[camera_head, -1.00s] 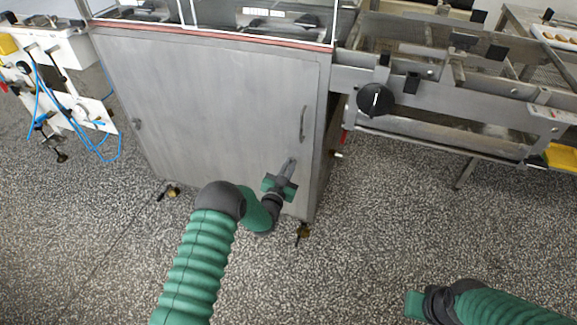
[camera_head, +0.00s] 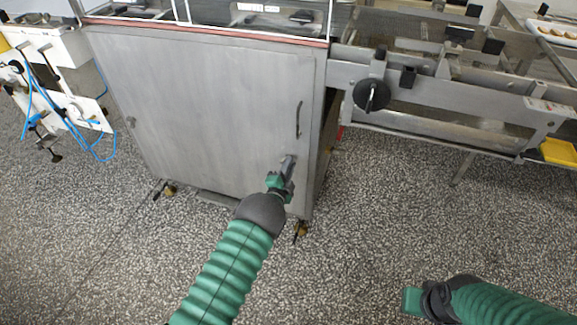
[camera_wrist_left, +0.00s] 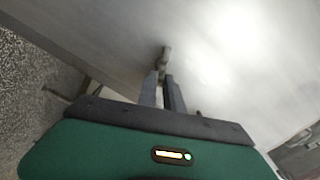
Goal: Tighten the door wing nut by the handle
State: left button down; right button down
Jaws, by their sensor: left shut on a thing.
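The steel cabinet door (camera_head: 210,110) is closed, with a vertical bar handle (camera_head: 299,118) near its right edge. Below the handle my left gripper (camera_head: 288,162) reaches the door face. In the left wrist view my left gripper (camera_wrist_left: 162,80) is shut on the wing nut (camera_wrist_left: 165,55), a small metal piece standing out from the door. In the head view the fingers mostly hide the nut. My right gripper (camera_head: 412,300) is low at the right, away from the cabinet, and its fingers cannot be made out clearly.
A conveyor frame with a black knob (camera_head: 371,95) stands right of the cabinet. A white machine with blue hoses (camera_head: 68,115) is at the left. A yellow tray (camera_head: 558,151) is at the far right. The speckled floor (camera_head: 380,220) in front is clear.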

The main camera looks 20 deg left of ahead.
pick_arm(q)
jog(key=shift+d+f+m+b, duration=0.15)
jog(key=shift+f+m+b, duration=0.15)
jog(key=shift+m, duration=0.85)
jog(key=shift+d+f+m+b, duration=0.15)
jog(key=shift+f+m, duration=0.1)
jog(key=shift+m, duration=0.9)
jog(key=c, duration=1.5)
grip_release()
jog(key=shift+a+r, duration=0.1)
jog(key=s+p, duration=0.2)
jog(key=s, duration=0.3)
jog(key=s+p, duration=0.1)
jog(key=s, duration=0.5)
jog(key=s+p, duration=0.2)
jog(key=s, duration=0.4)
jog(key=shift+a+p, duration=0.25)
jog(key=shift+p, duration=0.1)
jog(key=shift+w, duration=0.1)
